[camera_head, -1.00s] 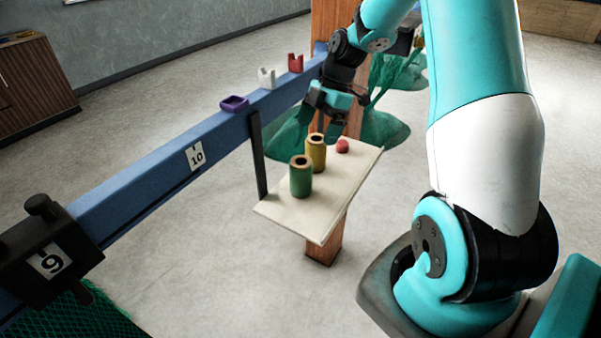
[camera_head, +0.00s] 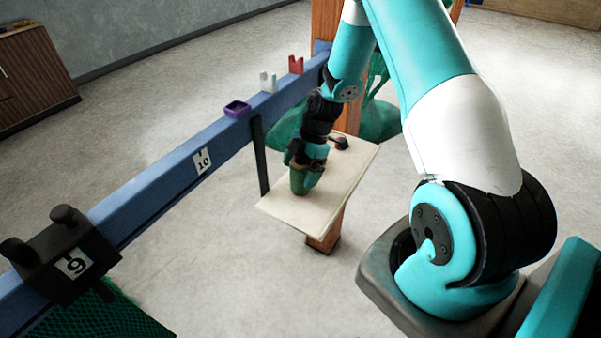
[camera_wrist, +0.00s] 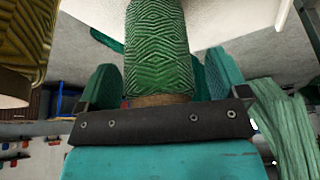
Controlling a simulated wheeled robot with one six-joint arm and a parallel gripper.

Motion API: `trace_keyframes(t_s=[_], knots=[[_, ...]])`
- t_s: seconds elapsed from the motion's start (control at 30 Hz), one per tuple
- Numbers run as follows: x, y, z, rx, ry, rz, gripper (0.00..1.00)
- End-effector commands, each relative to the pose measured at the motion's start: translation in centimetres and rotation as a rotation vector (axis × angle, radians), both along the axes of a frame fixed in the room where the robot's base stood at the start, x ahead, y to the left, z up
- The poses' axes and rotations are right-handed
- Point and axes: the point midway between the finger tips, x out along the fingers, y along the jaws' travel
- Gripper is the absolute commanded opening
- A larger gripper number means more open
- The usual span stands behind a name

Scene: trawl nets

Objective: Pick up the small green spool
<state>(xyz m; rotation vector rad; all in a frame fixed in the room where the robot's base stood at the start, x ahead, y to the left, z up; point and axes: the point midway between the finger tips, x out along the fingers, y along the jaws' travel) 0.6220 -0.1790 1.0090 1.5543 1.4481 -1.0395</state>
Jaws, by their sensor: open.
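The green spool (camera_head: 297,183) stands on the pale shelf (camera_head: 345,185), its upper part mostly covered by my gripper (camera_head: 305,165) in the head view. In the wrist view the green spool (camera_wrist: 158,50) fills the space between my two teal fingers, with its brown end near the palm. My gripper (camera_wrist: 162,82) is open, with a finger on each side of the spool. I cannot tell whether either finger touches it.
A yellow spool (camera_wrist: 25,40) stands close beside the green one in the wrist view; my arm hides it in the head view. A blue rail (camera_head: 170,165) runs along the shelf's left, carrying a purple holder (camera_head: 237,109), a white holder (camera_head: 267,81) and a red one (camera_head: 296,65).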

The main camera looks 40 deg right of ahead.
Motion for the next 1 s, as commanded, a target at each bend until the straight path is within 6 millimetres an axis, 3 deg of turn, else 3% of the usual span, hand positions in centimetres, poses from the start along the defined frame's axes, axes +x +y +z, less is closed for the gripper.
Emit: trace_keyframes(t_s=[0.1, 0.13, 0.37, 0.77, 1.0], knots=[[0.0, 0.0, 0.0, 0.000, -0.001, 0.000, 0.92], [0.0, 0.0, 0.0, 0.000, -0.001, 0.000, 0.88], [0.0, 0.0, 0.0, 0.000, -0.001, -0.001, 0.36], [0.1, -0.1, 0.6, 0.000, -0.003, -0.001, 0.36], [0.2, -0.1, 4.2, -0.003, -0.008, 0.000, 0.36]])
